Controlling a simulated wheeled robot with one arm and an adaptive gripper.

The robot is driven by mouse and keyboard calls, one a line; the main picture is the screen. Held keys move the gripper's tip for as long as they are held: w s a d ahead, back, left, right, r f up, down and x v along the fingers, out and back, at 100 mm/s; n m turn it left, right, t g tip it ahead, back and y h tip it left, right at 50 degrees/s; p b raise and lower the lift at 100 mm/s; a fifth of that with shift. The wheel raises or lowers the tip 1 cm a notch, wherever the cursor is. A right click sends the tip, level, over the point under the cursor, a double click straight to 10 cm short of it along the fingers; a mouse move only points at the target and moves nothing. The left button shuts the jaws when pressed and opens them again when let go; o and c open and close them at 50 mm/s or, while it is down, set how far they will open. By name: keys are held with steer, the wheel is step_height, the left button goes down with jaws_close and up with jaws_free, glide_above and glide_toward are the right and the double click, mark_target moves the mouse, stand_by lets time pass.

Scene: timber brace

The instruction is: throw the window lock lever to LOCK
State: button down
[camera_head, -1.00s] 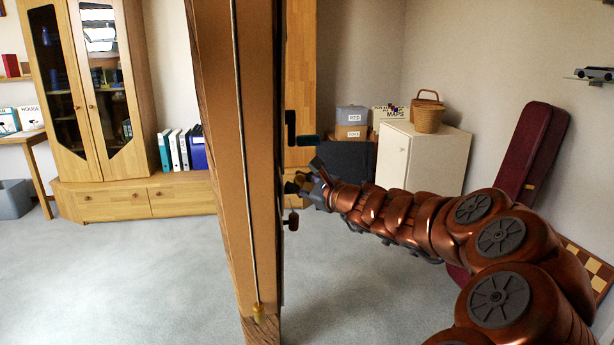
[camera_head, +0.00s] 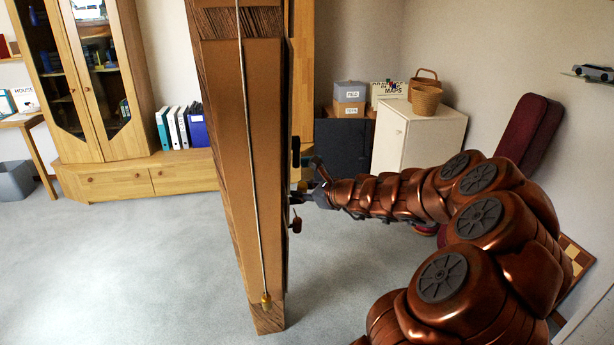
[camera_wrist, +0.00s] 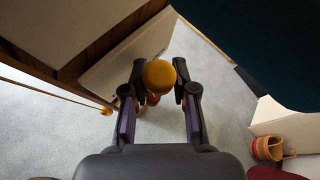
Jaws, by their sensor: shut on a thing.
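A mustard-yellow round knob (camera_wrist: 160,74) sits between the two dark fingertips of my gripper (camera_wrist: 160,78) in the wrist view. The fingers are shut on it. In the head view my gripper (camera_head: 306,195) is at the right side of the timber post (camera_head: 252,150), and the knob is hard to make out there. A black handle (camera_head: 296,152) is above the gripper and a dark red knob (camera_head: 297,225) below it, both at the post's right side. No LOCK marking is readable, so the lever's setting cannot be told.
A cord with a brass weight (camera_head: 266,300) hangs on the post's front. A cream cabinet (camera_head: 425,140) with a basket (camera_head: 426,98) on it, and a dark red case (camera_head: 530,140), stand behind my arm. The grey carpet (camera_head: 150,260) left of the post is clear.

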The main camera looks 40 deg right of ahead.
steer(key=p, duration=0.3)
steer(key=shift+w+d+r+g, duration=0.15)
steer(key=shift+r+g, duration=0.25)
steer(key=shift+w+d+f+m+g+p, duration=0.15)
steer(key=shift+f+m+g+p, duration=0.15)
steer(key=shift+p, duration=1.05)
steer(key=c, duration=1.2)
jaws_free()
steer(key=shift+r, duration=0.15)
steer(key=shift+v, duration=6)
